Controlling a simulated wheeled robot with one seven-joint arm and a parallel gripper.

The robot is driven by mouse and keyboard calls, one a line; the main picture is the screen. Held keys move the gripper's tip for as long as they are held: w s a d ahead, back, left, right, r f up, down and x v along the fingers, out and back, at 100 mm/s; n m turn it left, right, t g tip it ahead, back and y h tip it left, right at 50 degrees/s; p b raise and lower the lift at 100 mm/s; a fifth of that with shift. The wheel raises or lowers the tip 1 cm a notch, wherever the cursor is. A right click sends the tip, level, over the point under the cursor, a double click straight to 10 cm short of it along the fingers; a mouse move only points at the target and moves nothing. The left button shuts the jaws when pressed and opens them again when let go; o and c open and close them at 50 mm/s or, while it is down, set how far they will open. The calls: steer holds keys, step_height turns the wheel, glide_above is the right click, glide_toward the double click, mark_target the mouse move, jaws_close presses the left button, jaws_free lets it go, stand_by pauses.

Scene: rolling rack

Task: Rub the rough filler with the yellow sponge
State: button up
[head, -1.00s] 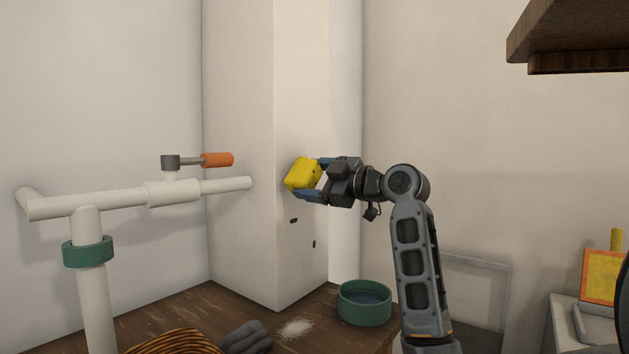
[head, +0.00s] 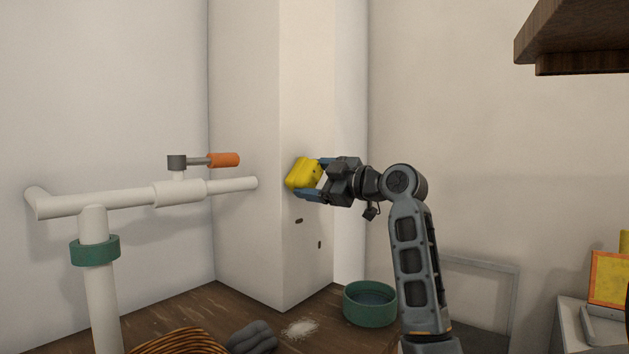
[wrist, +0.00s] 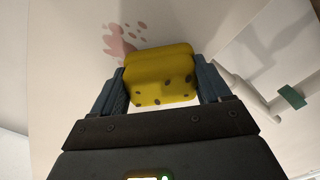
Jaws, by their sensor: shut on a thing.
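My gripper (head: 309,178) is shut on the yellow sponge (head: 302,172), holding it up at the right-hand face of the white pillar (head: 305,265). In the wrist view the sponge (wrist: 160,75), dotted with dark pores, sits between the two blue fingers of my gripper (wrist: 162,82). A pinkish patch with small spots (wrist: 120,43), apparently the rough filler, shows on the pale wall just beyond the sponge's upper left. The sponge may hide part of it. I cannot make the patch out in the head view, nor tell whether the sponge touches the wall.
Two small dark marks (head: 299,220) are on the pillar below the sponge. White pipes (head: 130,200) with an orange-handled valve (head: 222,160) stand left. A green bowl (head: 370,312), white powder (head: 300,328) and a grey cloth-like bundle (head: 250,337) lie below. A wooden shelf (head: 580,40) hangs upper right.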

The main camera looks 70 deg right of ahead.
steer(key=s+d+b, duration=0.1)
steer(key=d+b, duration=0.1)
steer(key=d, duration=0.5)
steer(key=shift+s+d, duration=0.15)
steer(key=shift+s, duration=0.2)
steer(key=shift+b, duration=0.35)
steer(key=shift+w+a, duration=0.3)
steer(key=shift+a, duration=0.95)
steer(key=shift+w+a, duration=0.35)
steer(key=shift+a, duration=0.9)
steer(key=shift+w+a, duration=0.3)
steer(key=shift+a, duration=0.95)
steer(key=shift+s+r, duration=0.1)
steer(key=s+d+b, duration=0.1)
steer(key=d, duration=0.6)
steer(key=shift+s+d+b, duration=0.25)
steer(key=shift+s+b, duration=0.05)
steer(key=shift+b, duration=0.1)
